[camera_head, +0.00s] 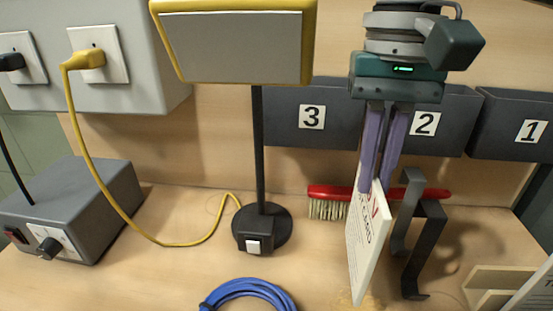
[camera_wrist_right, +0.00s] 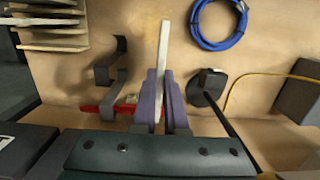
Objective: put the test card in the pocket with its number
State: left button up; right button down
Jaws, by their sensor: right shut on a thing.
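My right gripper (camera_head: 379,182) hangs down in front of the wall pockets, its purple fingers shut on the upper end of the white test card (camera_head: 367,250). The card hangs below the fingers, turned nearly edge-on; red marks and part of the word CARD show, but I cannot read its number. In the wrist view the card (camera_wrist_right: 165,45) sticks out as a thin strip between the fingers. Dark pockets labelled 3 (camera_head: 340,125), 2 (camera_head: 452,125) and 1 (camera_head: 500,125) line the wall; the gripper partly covers pocket 2. My left gripper is out of view.
A red brush (camera_head: 325,193) and a dark bent bracket (camera_head: 432,225) are close to the card. A yellow-framed lamp panel (camera_head: 235,45) stands left on a black post (camera_head: 258,150). A blue cable coil (camera_head: 248,290) lies in front. A wooden rack (camera_head: 490,283) is at right.

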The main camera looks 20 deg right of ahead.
aim_at(366, 208)
notch_tip(366, 208, down, 5)
jog(key=shift+f+b, duration=0.15)
jog(key=shift+b, duration=0.15)
jog(key=shift+f, duration=0.3)
jog(key=c, duration=1)
grip_release()
jog(key=shift+o, duration=0.2)
